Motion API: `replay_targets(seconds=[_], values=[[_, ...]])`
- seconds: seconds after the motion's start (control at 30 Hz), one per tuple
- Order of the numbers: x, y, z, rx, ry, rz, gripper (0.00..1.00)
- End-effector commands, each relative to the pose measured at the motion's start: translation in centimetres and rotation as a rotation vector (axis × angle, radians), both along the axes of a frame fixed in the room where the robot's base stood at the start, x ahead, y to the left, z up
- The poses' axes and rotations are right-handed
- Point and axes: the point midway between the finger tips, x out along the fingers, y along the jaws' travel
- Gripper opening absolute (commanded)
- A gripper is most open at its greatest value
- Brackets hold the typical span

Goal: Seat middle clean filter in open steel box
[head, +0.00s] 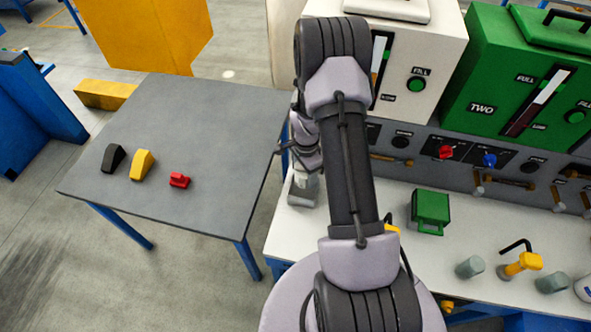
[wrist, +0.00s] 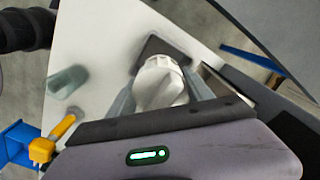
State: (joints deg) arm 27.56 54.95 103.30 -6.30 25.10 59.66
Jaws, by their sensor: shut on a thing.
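A white ribbed piece, seemingly the clean filter (wrist: 160,80), sits between the two grey fingers of my gripper (wrist: 160,97) in the wrist view. My gripper is shut on it. Behind the piece is a dark square shape (wrist: 156,46) on the white counter; I cannot tell whether it is the box opening or a shadow. In the head view my gripper (head: 303,166) is at the counter's left end, partly hidden by my arm. A small grey box (head: 302,193), perhaps the steel box, stands just below it. Whether the filter touches it cannot be seen.
The white counter (head: 480,226) holds a green box (head: 430,214), grey cylinders (head: 470,267) and a yellow piece with a black handle (head: 524,262). A grey table (head: 190,115) on the left carries black, yellow and red pieces. White and green machines stand behind the counter.

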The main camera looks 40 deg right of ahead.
Motion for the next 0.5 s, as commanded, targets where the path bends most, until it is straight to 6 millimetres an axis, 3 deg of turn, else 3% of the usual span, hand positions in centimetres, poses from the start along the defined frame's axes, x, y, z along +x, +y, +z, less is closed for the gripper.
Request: replay_targets(seconds=[0.5], values=[[0.0, 0.1, -6.7, 0.001, 0.002, 0.006, 0.17]])
